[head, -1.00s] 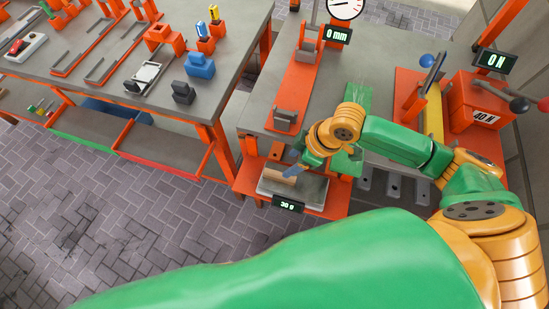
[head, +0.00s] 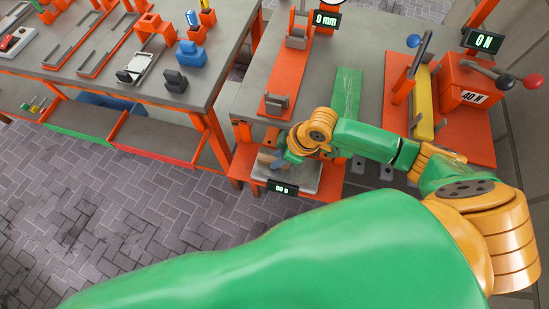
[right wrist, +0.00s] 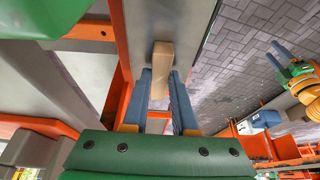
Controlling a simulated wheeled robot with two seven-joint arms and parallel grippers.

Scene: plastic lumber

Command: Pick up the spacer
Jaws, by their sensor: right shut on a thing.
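The spacer looks like a small tan, wood-coloured block (right wrist: 162,62). In the right wrist view it sits between the blue fingertips of my right gripper (right wrist: 163,100), which is shut on it. In the head view my right gripper (head: 279,159) is over the grey plate of a small scale (head: 300,178), with a bit of the tan block showing at its left. I cannot tell how far the block is above the plate. My left gripper (right wrist: 282,58) shows at the right of the right wrist view, empty, its blue fingers apart.
The scale's display (head: 282,188) is too small to read surely. Behind it is a bench with an orange fixture strip (head: 288,85), a green strip (head: 347,92) and a red press box (head: 470,90) with levers. A second bench (head: 225,60) with fixtures stands left.

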